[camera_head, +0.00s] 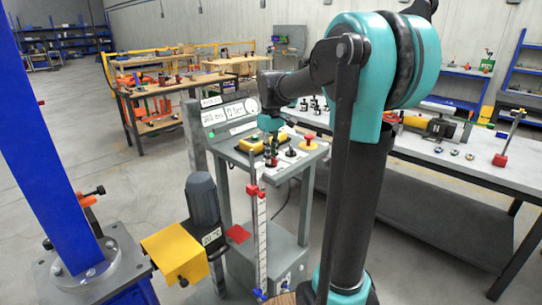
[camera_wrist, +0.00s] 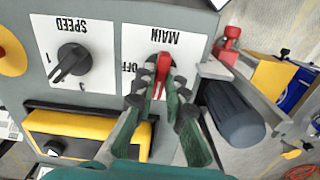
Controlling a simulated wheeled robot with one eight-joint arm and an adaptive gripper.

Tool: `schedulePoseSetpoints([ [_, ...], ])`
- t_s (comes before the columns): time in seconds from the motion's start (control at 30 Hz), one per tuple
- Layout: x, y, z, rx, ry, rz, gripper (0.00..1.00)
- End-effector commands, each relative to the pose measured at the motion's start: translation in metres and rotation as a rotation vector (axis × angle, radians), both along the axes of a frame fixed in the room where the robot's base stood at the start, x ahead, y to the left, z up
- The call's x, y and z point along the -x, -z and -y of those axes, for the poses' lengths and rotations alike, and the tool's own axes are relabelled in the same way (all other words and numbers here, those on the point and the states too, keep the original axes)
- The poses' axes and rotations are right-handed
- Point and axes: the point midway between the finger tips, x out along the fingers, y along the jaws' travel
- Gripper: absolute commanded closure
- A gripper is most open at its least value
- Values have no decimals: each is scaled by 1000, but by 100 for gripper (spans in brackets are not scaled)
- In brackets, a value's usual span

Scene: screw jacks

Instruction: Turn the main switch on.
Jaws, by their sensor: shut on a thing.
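The main switch (camera_wrist: 163,62) has a red handle on a white plate marked MAIN, which appears upside down in the wrist view. The word OFF shows at the plate's left, partly covered by a finger. The handle runs nearly upright in the picture. My gripper (camera_wrist: 161,92) is shut on this handle, with a green finger on each side. In the head view my gripper (camera_head: 271,148) is down at the panel of the grey control stand (camera_head: 228,152). The switch cannot be made out clearly there.
A black SPEED knob (camera_wrist: 71,60) sits left of the switch, above a yellow-topped block (camera_wrist: 80,132). A red and yellow button (camera_head: 309,142) is on the panel's right. A grey motor (camera_head: 202,198) and a blue column (camera_head: 50,130) stand nearby.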

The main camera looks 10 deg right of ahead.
Motion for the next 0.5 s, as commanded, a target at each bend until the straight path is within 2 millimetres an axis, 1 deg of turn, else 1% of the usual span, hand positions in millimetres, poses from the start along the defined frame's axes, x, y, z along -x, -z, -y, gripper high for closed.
schedulePoseSetpoints([
  [0.2, 0, 0, 0, 0, -70, 1, 100],
  [0.5, 0, 0, 0, 0, -95, 1, 100],
])
